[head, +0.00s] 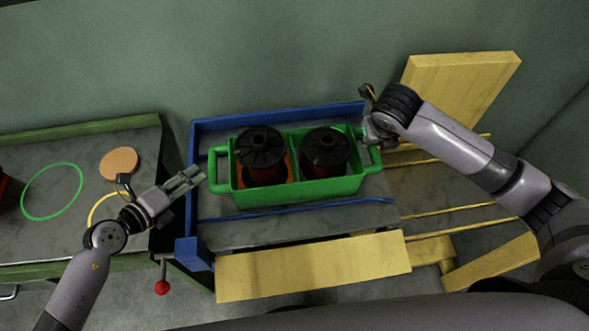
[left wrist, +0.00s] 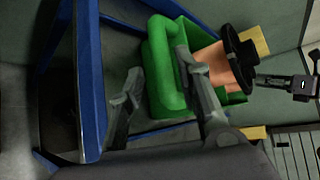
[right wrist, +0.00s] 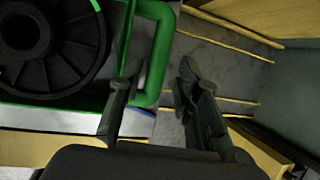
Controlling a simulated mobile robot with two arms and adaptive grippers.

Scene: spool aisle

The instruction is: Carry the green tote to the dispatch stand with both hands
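The green tote (head: 300,193) sits upright on a grey surface with blue rails and holds two black-flanged spools (head: 262,148), (head: 326,148). It has a loop handle at each end. My left gripper (head: 196,177) is open just left of the left handle (head: 214,168); in the left wrist view that handle (left wrist: 163,62) shows ahead, between the spread fingers. My right gripper (head: 368,132) is at the right handle (head: 376,160), its fingers partly hidden in the head view. In the right wrist view its fingers are apart, with the handle bar (right wrist: 160,58) between them. Which surface is the dispatch stand, I cannot tell.
Blue rails (head: 280,115) edge the grey surface at back and front. A green-edged bench (head: 60,150) at left carries a green ring (head: 52,191) and an orange disc (head: 118,163). A red knob (head: 162,288) stands between. Yellow boards (head: 315,266) lie in front and at right.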

